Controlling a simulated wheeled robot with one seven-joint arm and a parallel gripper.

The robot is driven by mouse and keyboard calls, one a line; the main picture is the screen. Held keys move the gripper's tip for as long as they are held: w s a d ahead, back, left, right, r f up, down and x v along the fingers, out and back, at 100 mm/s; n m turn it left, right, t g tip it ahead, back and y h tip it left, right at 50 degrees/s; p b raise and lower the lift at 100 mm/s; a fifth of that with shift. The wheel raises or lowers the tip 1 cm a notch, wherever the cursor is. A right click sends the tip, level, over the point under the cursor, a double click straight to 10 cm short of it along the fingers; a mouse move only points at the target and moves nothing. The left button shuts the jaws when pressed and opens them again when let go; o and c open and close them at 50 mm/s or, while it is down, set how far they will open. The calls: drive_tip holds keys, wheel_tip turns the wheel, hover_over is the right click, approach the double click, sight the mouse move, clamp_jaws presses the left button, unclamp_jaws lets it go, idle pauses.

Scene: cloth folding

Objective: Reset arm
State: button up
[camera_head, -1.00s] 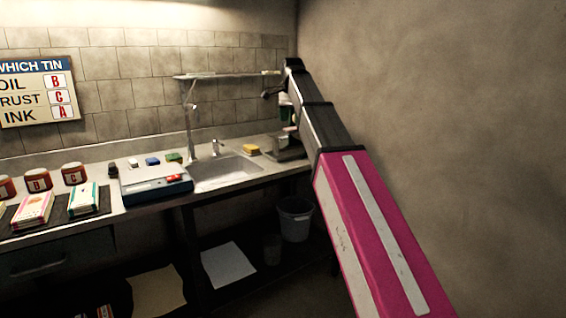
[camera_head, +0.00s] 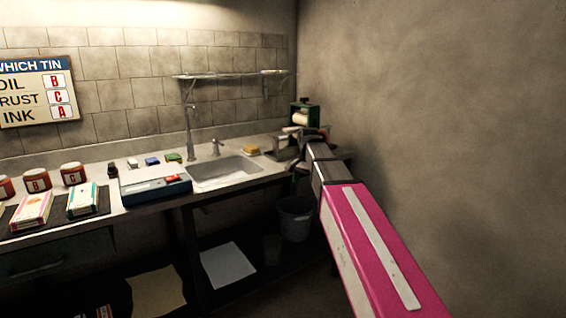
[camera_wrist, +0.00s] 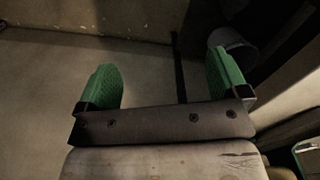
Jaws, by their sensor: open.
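My gripper shows in the wrist view (camera_wrist: 163,88) with its two green-padded fingers wide apart and nothing between them. Below it in that view lies bare floor. In the head view my pink and grey arm reaches from the lower right toward the right end of the counter. There the gripper is small and dark and its fingers cannot be made out.
A sink (camera_head: 222,171) with a yellow sponge (camera_head: 251,150) beside it is left of my arm. A green roll holder (camera_head: 303,115) stands behind the arm. A grey bucket (camera_head: 295,219) is under the counter. The wall is close on the right.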

drive_tip(key=s+d+f+n, duration=0.3)
drive_tip(key=s+f, duration=0.7)
drive_tip(key=f, duration=0.4)
drive_tip(key=s+d+f+n, duration=0.4)
drive_tip(key=s+f, duration=0.6)
drive_tip(key=f, duration=0.5)
drive_tip(key=d, duration=0.2)
drive_tip(key=shift+d+f, duration=0.25)
drive_tip(key=shift+d, duration=0.05)
